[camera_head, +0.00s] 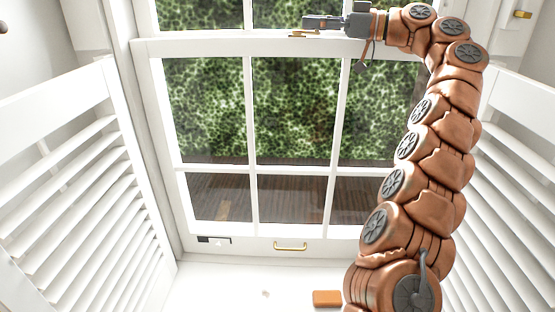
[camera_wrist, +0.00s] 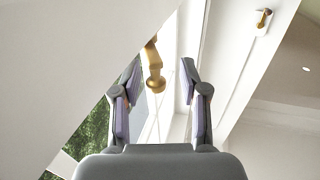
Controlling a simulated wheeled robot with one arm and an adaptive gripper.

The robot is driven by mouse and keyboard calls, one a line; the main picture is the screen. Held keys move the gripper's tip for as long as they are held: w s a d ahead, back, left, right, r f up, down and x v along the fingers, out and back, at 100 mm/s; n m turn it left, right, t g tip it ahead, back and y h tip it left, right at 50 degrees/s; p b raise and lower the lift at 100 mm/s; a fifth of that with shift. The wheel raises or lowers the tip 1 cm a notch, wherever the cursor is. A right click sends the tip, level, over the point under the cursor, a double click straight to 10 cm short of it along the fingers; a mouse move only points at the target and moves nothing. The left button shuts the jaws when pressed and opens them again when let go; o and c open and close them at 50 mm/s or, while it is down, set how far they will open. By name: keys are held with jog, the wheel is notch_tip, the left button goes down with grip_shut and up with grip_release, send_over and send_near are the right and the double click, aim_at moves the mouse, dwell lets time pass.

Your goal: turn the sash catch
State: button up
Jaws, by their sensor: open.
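The brass sash catch (camera_head: 303,34) sits on the white meeting rail (camera_head: 215,45) of the window, mostly behind my gripper in the head view. In the wrist view the catch (camera_wrist: 154,72) shows as a brass arm with a rounded knob at its end. My gripper (camera_wrist: 161,76) is open, with one finger on each side of the knob, and I see no clear contact. In the head view my gripper (camera_head: 322,22) points left along the rail, just above the catch. The base of the catch is hidden.
Louvred shutters flank the window on the left (camera_head: 75,180) and right (camera_head: 510,170). A brass pull (camera_head: 290,246) is on the bottom rail. An orange block (camera_head: 327,298) lies on the white sill. A small brass fitting (camera_wrist: 263,20) is at upper right in the wrist view.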

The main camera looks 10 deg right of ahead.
jog(key=shift+s+a+f+m+t+h+b, duration=0.1)
jog(key=shift+s+a+m+t+h+b, duration=0.2)
jog(key=shift+b, duration=0.6)
jog(key=shift+d+f+m+t+h+b, duration=0.1)
jog(key=shift+m+t+b, duration=0.3)
jog(key=shift+b, duration=0.5)
